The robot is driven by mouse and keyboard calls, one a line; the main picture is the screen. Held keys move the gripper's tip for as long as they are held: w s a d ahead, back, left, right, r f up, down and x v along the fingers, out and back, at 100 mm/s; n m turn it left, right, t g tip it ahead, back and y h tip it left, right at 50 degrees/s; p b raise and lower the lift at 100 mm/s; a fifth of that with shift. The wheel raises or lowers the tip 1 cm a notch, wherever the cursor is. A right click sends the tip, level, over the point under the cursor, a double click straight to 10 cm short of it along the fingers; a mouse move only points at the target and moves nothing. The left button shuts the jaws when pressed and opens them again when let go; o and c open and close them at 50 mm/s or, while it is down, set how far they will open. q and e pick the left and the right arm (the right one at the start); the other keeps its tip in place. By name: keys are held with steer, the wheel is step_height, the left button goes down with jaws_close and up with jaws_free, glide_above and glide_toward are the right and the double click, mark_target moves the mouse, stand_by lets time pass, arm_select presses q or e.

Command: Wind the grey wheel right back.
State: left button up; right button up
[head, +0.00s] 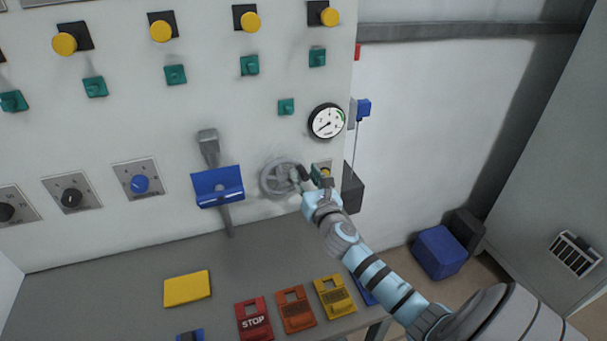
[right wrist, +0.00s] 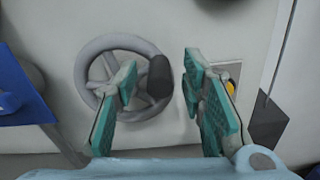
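The grey wheel (head: 276,179) is mounted on the white panel, right of the blue holder. In the right wrist view the wheel (right wrist: 100,75) shows its spokes and a dark handle knob (right wrist: 160,76) at its right side. My right gripper (head: 300,178) is at the wheel's right edge. In the right wrist view its teal fingers (right wrist: 160,82) are spread apart, with the knob appearing between them, nearer the left finger. I cannot tell whether a finger touches the knob. My left gripper is not in view.
A yellow button (right wrist: 231,88) sits just right of the right finger. The blue holder (head: 218,187) is left of the wheel, and a gauge (head: 326,121) is above right. Below is a grey desk (head: 120,270) with coloured tags, including a red STOP tag (head: 254,320).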

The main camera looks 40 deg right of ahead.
steer(key=shift+w+d+r, duration=0.1)
steer(key=shift+w+d, duration=0.1)
steer(key=shift+w, duration=0.45)
steer(key=shift+c, duration=0.3)
jaws_close()
